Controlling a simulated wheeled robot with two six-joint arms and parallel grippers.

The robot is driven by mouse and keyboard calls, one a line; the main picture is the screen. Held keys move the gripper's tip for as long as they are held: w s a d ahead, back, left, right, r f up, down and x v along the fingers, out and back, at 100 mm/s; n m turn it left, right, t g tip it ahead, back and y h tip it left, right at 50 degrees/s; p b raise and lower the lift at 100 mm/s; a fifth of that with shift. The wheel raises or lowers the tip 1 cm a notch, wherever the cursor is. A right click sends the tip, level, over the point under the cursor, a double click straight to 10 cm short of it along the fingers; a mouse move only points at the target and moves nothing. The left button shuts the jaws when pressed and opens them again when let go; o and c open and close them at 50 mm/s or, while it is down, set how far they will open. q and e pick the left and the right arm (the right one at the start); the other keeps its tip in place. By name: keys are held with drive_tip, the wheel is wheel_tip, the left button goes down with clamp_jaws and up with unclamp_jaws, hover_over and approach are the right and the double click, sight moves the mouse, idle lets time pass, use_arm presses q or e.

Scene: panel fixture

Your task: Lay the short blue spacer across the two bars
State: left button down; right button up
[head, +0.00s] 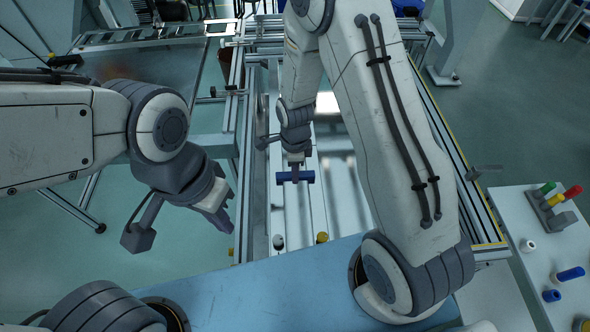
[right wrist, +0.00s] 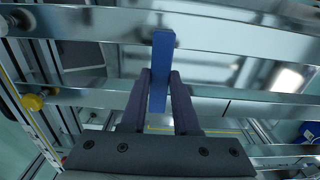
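The short blue spacer (head: 295,177) lies crosswise over the silver rails in the head view, at my right gripper (head: 295,168). In the right wrist view the spacer (right wrist: 161,72) stands between both dark fingers, which close on its sides. Its far end overlaps one metal bar (right wrist: 230,40) and its near end reaches toward the other bar (right wrist: 250,108). I cannot tell whether it touches them. My left gripper (head: 222,213) hangs empty left of the fixture, pointing down; its finger opening is unclear.
A light blue surface (head: 260,290) lies in front of the fixture. A white side table (head: 545,260) at right holds a rack with red, yellow and green pegs (head: 553,205) and a blue cylinder (head: 570,273).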

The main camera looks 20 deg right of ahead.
drive_tip(key=o, duration=0.5)
drive_tip(key=s+a+r+n+p, duration=0.2)
drive_tip(key=r+n, duration=0.2)
drive_tip(key=r, duration=0.5)
drive_tip(key=s+a+r+n+p, duration=0.2)
drive_tip(key=r+n, duration=0.1)
drive_tip(key=r, duration=0.6)
drive_tip(key=s+a+r+n+p, duration=0.2)
drive_tip(key=s+r+n, duration=0.4)
drive_tip(key=s+n, duration=0.2)
drive_tip(key=s+a+r+n+y+p, duration=0.1)
drive_tip(key=s+r+n+p, duration=0.1)
drive_tip(key=s+r+n, duration=0.5)
drive_tip(key=s+n, duration=0.2)
drive_tip(key=n, duration=0.3)
drive_tip(key=shift+a+n+p, duration=0.3)
drive_tip(key=shift+a+n, duration=0.1)
